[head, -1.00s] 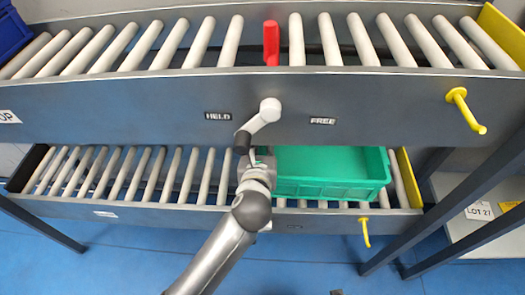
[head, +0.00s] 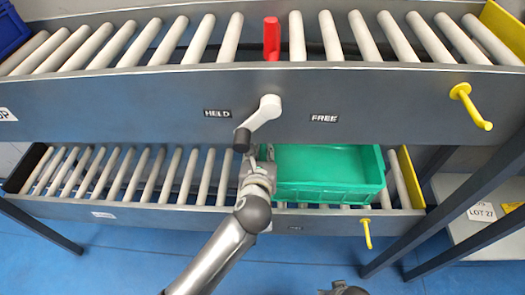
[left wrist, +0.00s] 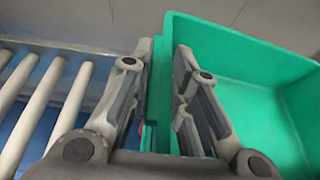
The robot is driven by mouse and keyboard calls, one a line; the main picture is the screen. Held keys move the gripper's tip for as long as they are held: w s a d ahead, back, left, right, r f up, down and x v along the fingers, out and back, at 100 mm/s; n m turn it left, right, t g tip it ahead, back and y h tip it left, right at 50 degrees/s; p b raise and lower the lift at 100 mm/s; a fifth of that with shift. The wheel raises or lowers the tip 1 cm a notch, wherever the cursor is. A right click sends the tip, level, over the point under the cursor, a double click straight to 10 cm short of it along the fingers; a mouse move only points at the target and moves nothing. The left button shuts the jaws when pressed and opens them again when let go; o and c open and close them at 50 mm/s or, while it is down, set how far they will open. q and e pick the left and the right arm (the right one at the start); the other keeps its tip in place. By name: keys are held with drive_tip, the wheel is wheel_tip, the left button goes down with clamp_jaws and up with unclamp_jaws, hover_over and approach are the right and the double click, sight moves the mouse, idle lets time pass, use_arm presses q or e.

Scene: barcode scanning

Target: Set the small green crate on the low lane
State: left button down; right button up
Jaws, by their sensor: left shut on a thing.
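The small green crate (head: 330,192) is upright at the right part of the low lane (head: 150,212), over its rollers. I cannot tell whether it rests fully on them. My left gripper (head: 258,165) is at the crate's left side. In the left wrist view the gripper (left wrist: 160,95) is shut on the left wall of the crate (left wrist: 255,100), one finger inside and one outside. The crate looks empty; its far edge is hidden under the upper lane. A dark part at the bottom edge of the head view may belong to my right arm; its jaws cannot be made out.
The upper lane's front rail (head: 390,98) overhangs the back of the low lane. It carries a white lever (head: 262,118) between HELD and FREE labels, and a yellow hook (head: 473,108). A yellow end stop (head: 411,178) is right of the crate. Rollers left of it are bare.

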use_arm(q)
drive_tip(key=c, duration=1.4)
unclamp_jaws()
drive_tip(key=shift+f, duration=0.15)
drive_tip(key=shift+o, duration=0.2)
use_arm(e)
drive_tip(key=shift+w+r, duration=0.15)
drive_tip(key=shift+r, duration=0.1)
use_arm(q)
drive_tip(key=shift+r, duration=0.4)
drive_tip(key=p+v, duration=0.1)
drive_tip(key=v, duration=1.1)
use_arm(e)
drive_tip(key=s+f, duration=0.2)
drive_tip(key=f, duration=0.1)
drive_tip(key=s+f, duration=0.1)
drive_tip(key=shift+s+d+f, duration=0.1)
drive_tip(key=shift+d+f, duration=0.05)
drive_tip(key=shift+d, duration=0.1)
use_arm(q)
drive_tip(key=shift+f, duration=0.1)
use_arm(e)
drive_tip(key=shift+a, duration=0.1)
